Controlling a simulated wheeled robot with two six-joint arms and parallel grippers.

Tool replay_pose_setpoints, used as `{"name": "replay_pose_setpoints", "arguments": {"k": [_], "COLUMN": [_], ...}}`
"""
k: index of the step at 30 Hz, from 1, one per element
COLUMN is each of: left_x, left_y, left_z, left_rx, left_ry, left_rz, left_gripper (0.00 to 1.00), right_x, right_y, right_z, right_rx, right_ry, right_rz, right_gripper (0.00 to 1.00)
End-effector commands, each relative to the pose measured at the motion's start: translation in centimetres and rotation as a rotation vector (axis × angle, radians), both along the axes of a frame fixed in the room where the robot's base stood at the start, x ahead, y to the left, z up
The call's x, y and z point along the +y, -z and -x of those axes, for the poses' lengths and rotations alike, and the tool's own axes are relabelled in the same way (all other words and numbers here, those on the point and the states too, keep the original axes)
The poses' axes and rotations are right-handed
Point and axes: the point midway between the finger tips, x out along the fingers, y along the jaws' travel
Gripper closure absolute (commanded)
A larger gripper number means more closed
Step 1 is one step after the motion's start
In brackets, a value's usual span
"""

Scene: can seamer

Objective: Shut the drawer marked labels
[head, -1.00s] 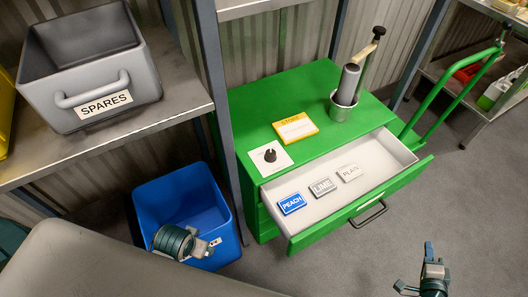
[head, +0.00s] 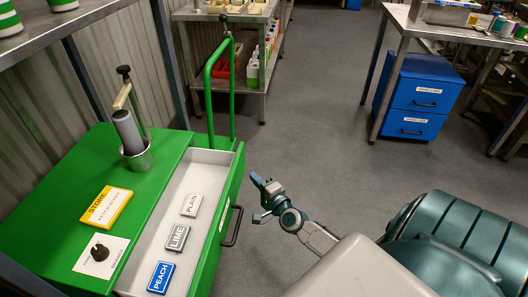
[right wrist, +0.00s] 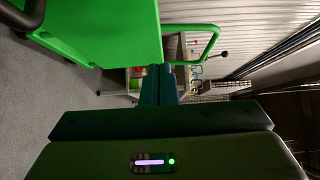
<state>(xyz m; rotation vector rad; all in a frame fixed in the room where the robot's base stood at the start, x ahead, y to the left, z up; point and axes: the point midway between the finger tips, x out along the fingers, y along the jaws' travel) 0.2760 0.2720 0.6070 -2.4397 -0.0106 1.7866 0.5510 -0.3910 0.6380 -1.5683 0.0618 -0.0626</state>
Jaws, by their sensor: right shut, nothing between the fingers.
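The open drawer (head: 172,226) sticks out of the right side of the green cabinet (head: 150,195). It holds a blue PEACH block (head: 161,277), a grey LIME block (head: 178,237) and a white PLAIN block (head: 192,205). Its green front has a dark handle (head: 233,226) and a pale tag too oblique to read. My right gripper (head: 259,186) is shut and empty, beyond the drawer front and apart from the handle. In the right wrist view its fingers (right wrist: 158,84) are together, with a green panel (right wrist: 105,32) to their left. My left gripper is out of view.
On the cabinet top are a yellow STORE block (head: 106,207), a black knob (head: 99,252) and a lever device with a grey cylinder (head: 127,130). A green push rail (head: 208,95) rises at its far end. Blue drawers (head: 415,100) stand back right. The floor between is clear.

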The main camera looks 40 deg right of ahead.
Motion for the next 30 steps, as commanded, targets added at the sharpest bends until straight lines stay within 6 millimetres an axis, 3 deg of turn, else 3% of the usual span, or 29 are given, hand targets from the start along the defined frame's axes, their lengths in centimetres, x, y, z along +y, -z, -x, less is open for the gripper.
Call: {"name": "replay_pose_setpoints", "arguments": {"k": [3,9,25,30], "left_x": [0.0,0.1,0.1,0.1], "left_y": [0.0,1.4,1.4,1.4], "left_z": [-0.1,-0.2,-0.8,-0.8], "left_rx": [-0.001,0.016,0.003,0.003], "left_ry": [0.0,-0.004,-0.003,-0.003], "left_rz": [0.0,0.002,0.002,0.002], "left_gripper": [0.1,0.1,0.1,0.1], "right_x": [0.7,2.2,2.7,3.6], "right_y": [-0.1,0.0,0.0,-0.1], "right_z": [-2.0,-3.6,-4.2,-5.3], "right_rx": [-0.002,0.0,0.0,-0.001], "right_ry": [0.001,0.0,0.0,0.0], "right_rz": [-0.005,-0.001,0.001,0.0], "right_gripper": [1.0,1.0,1.0,1.0]}}
